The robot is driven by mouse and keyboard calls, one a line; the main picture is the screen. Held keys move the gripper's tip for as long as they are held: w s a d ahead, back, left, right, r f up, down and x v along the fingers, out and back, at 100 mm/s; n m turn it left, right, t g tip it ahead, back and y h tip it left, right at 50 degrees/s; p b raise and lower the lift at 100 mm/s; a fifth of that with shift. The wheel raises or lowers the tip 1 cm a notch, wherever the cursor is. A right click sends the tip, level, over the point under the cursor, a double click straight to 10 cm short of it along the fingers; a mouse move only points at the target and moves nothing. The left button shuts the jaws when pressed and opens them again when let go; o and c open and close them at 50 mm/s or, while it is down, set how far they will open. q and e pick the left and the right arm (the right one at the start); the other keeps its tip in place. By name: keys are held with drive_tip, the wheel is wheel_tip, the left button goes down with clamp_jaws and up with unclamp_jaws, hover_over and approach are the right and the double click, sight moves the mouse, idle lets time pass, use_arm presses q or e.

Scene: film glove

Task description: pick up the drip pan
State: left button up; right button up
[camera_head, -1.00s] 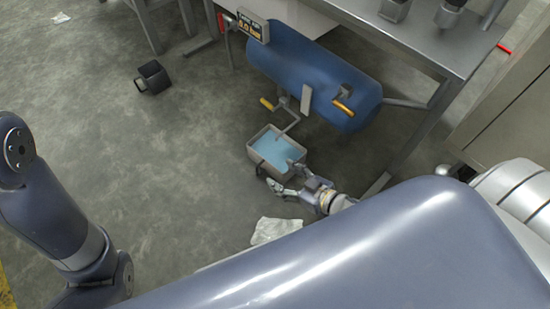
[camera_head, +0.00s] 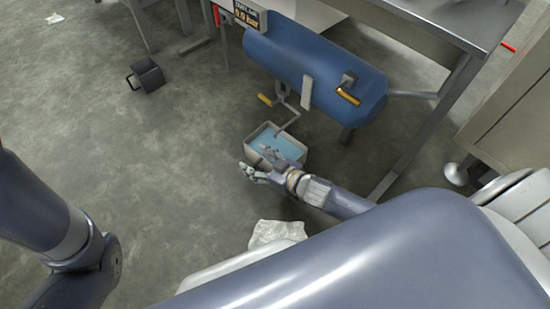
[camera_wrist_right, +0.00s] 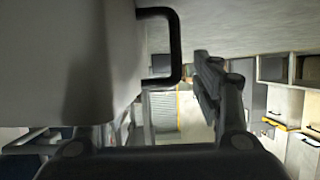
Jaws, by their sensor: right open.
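The drip pan (camera_head: 256,132) is a grey, box-like tray with blue liquid in it, on the floor under the blue tank. My right gripper (camera_head: 261,163) is open at the pan's near left side. One finger shows over the pan and the other outside it. In the right wrist view a large grey wall (camera_wrist_right: 65,60), apparently the pan's, fills the left side, with a black handle (camera_wrist_right: 176,48) on it. The right gripper (camera_wrist_right: 165,85) has one finger clear to the right of the handle; the other is mostly hidden. My left gripper is out of view.
The blue tank (camera_head: 310,70) with its drain pipe and yellow-handled valve (camera_head: 266,100) hangs above the pan. A steel table leg (camera_head: 425,130) stands to the right. A white crumpled cloth (camera_head: 275,234) and a black container (camera_head: 148,75) are on the floor.

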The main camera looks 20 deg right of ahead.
clamp_jaws()
drive_tip(key=shift+r, duration=0.1)
drive_tip(key=shift+r, duration=0.1)
idle(0.3)
drive_tip(key=shift+r+p, duration=0.55)
drive_tip(key=shift+p, duration=0.4)
